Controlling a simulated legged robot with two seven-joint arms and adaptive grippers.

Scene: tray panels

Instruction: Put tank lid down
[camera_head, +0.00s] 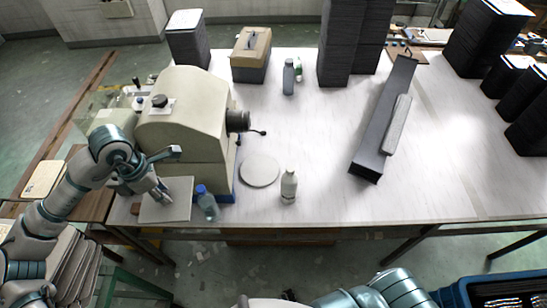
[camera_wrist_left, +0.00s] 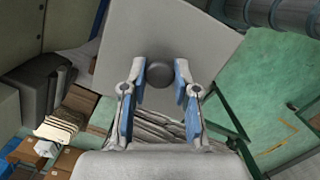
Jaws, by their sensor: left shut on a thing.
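The tank lid (camera_head: 178,207) is a flat, light grey plate at the front left of the white table, in front of the beige machine. My left gripper (camera_head: 163,196) is above it. In the left wrist view, the lid (camera_wrist_left: 150,30) has a round dark knob (camera_wrist_left: 160,74), and my left gripper (camera_wrist_left: 160,82) is shut on this knob, one blue-padded finger on each side. I cannot tell whether the lid touches the table. My right arm shows at the bottom of the head view, but its gripper is out of view.
The beige machine (camera_head: 185,120) stands close behind the lid. A blue-capped bottle (camera_head: 207,205) is just right of the lid. The table's middle is clear; a long dark tray (camera_head: 380,130) lies beyond.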

